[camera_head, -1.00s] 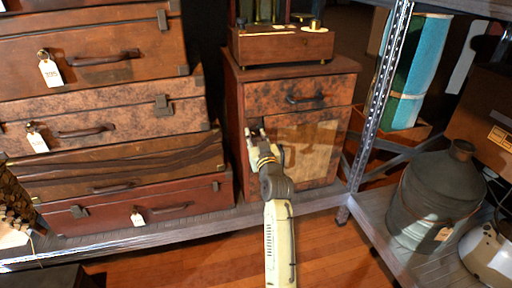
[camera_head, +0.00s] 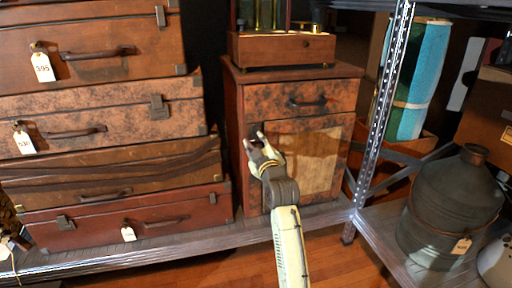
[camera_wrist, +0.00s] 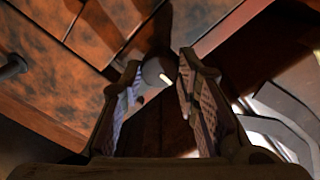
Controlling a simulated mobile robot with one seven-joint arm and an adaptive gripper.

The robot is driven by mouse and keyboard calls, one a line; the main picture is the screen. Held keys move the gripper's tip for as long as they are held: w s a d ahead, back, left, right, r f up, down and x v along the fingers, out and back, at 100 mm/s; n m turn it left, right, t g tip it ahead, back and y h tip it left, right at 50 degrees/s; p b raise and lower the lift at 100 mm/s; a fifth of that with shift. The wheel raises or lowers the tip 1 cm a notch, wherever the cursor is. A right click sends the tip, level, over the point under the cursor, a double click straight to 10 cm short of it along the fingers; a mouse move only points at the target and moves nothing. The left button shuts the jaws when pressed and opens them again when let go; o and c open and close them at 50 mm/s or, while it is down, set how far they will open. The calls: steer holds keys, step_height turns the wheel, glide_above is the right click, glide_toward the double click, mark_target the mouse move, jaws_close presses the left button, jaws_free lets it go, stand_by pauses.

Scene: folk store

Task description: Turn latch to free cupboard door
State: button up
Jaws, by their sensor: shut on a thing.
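The wooden cupboard (camera_head: 235,120) stands on the low shelf, with a drawer above a door (camera_head: 312,155) that has a pale centre panel. The door looks closed. My gripper (camera_head: 257,139) is at the upper left edge of the door. In the wrist view, my gripper (camera_wrist: 160,66) has its two ridged fingers on either side of a dark rounded latch knob (camera_wrist: 154,72) with a small pale mark. The fingers are shut on this latch. In the head view my fingers hide the latch. How far the latch is turned cannot be told.
Stacked suitcases (camera_head: 110,150) stand close on the left. A metal shelf post (camera_head: 382,110) rises on the right, with a dark metal can (camera_head: 450,210) beyond it. The drawer's dark handle (camera_head: 307,102) sticks out above the door. A wooden box (camera_head: 282,50) rests on top.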

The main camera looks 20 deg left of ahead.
mark_target(253, 108)
stand_by(0.5)
steer(key=o, duration=1.2)
steer(key=shift+c, duration=0.2)
step_height(253, 108, up, 10)
steer(key=shift+r, duration=0.1)
